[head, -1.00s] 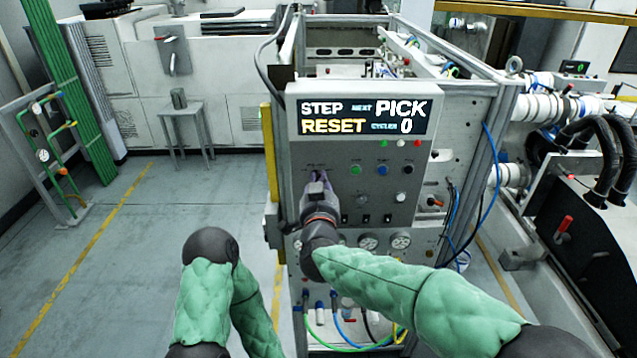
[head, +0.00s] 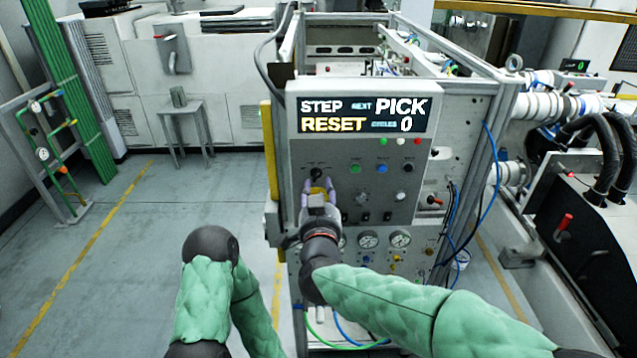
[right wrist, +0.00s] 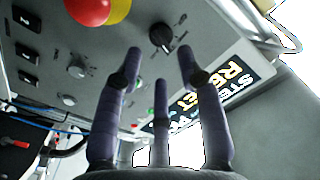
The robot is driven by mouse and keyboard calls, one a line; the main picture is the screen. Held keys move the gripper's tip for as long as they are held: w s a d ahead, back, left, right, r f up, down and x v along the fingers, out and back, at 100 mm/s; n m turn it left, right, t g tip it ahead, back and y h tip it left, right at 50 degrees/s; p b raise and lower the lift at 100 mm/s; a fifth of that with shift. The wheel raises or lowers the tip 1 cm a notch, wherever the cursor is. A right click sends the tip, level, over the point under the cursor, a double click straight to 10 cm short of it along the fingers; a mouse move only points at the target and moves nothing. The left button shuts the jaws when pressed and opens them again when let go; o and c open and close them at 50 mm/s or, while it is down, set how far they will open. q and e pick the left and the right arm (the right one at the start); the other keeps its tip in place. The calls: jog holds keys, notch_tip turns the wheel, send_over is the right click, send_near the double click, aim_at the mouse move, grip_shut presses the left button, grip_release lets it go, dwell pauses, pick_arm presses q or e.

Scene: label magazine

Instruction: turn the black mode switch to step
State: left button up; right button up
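The black mode switch (head: 316,174) is a small round knob at the upper left of the grey control panel (head: 345,150). It also shows in the right wrist view (right wrist: 161,37), with small labels beside it. I cannot read its pointer direction surely. My right gripper (head: 318,188) is just below the switch in the head view, its purple fingers pointing at the panel. In the right wrist view its fingers (right wrist: 160,52) are spread apart and empty, with the knob beyond the gap between the tips. My left gripper is not in view.
The display (head: 362,116) reads STEP, NEXT PICK, RESET, CYCLES 0. A red button on a yellow base (right wrist: 90,10) is close to the fingers. Green (head: 355,169), blue (head: 382,168) and black (head: 408,167) buttons sit right of the switch.

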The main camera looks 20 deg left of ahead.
jog(key=v, duration=0.7)
jog(key=shift+s, duration=0.25)
jog(key=w+d+f+g+h, duration=0.15)
jog(key=d+f, duration=0.25)
jog(key=f, duration=0.6)
jog(key=w+d+f+n+g, duration=0.1)
jog(key=d+f+g, duration=0.25)
jog(key=f, duration=0.65)
jog(key=w+d+f+g+h, duration=0.15)
jog(key=d+f, duration=0.35)
jog(key=f, duration=0.6)
jog(key=s+d+f+g, duration=0.2)
jog(key=s+d+f, duration=0.15)
jog(key=f, duration=0.25)
jog(key=s+d+f+g, duration=0.3)
jog(key=s+f, duration=0.1)
jog(key=f, duration=0.3)
jog(key=s+d+f+m+g+y, duration=0.1)
jog(key=s+d+f+g, duration=0.1)
jog(key=s+f, duration=0.3)
jog(key=s+d+f+m+g+y, duration=0.1)
jog(key=s+f, duration=0.4)
jog(key=s, duration=0.6)
jog(key=shift+s+d+g, duration=0.3)
jog(key=shift+d+g, duration=0.4)
jog(key=shift+g, duration=0.55)
